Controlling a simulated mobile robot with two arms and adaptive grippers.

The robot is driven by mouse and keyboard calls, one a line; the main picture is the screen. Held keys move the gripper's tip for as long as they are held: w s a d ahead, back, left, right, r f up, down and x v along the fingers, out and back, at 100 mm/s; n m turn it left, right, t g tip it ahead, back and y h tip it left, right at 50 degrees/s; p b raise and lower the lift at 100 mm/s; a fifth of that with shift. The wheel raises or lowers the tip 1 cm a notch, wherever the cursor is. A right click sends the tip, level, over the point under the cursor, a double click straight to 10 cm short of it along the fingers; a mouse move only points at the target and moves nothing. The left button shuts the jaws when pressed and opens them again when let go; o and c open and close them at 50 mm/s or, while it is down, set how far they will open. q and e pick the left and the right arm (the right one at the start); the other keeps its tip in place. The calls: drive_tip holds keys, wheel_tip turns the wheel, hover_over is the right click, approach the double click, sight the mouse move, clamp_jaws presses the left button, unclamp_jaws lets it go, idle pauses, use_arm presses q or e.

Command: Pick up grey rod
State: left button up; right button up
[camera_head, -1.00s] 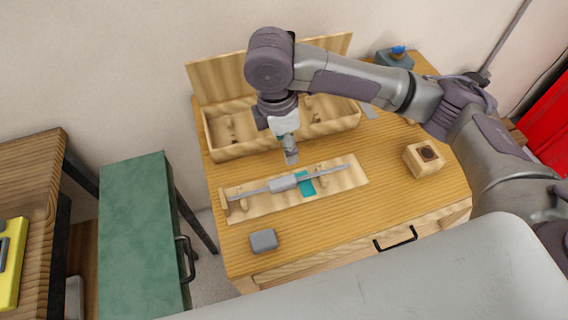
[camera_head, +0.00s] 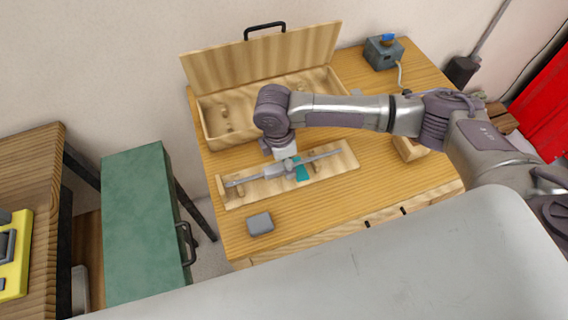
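The grey rod (camera_head: 322,157) lies lengthwise over a pale wooden rack (camera_head: 342,160) on the table, slanting up to the right. A thicker light-grey piece (camera_head: 274,171) sits around its middle, beside a teal patch (camera_head: 302,171) on the rack. My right gripper (camera_head: 289,165) points down at the rod's middle, at or just above it. Its fingers are small and partly hidden by the wrist, so I cannot tell whether they are closed on the rod. My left gripper is not in view.
An open wooden box (camera_head: 222,140) with a raised lid stands behind the rack. A small grey block (camera_head: 260,223) lies in front. A wooden block (camera_head: 408,149) is partly behind my arm. A grey device with a blue top (camera_head: 384,53) stands at the back right.

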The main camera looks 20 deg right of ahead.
clamp_jaws()
idle(0.3)
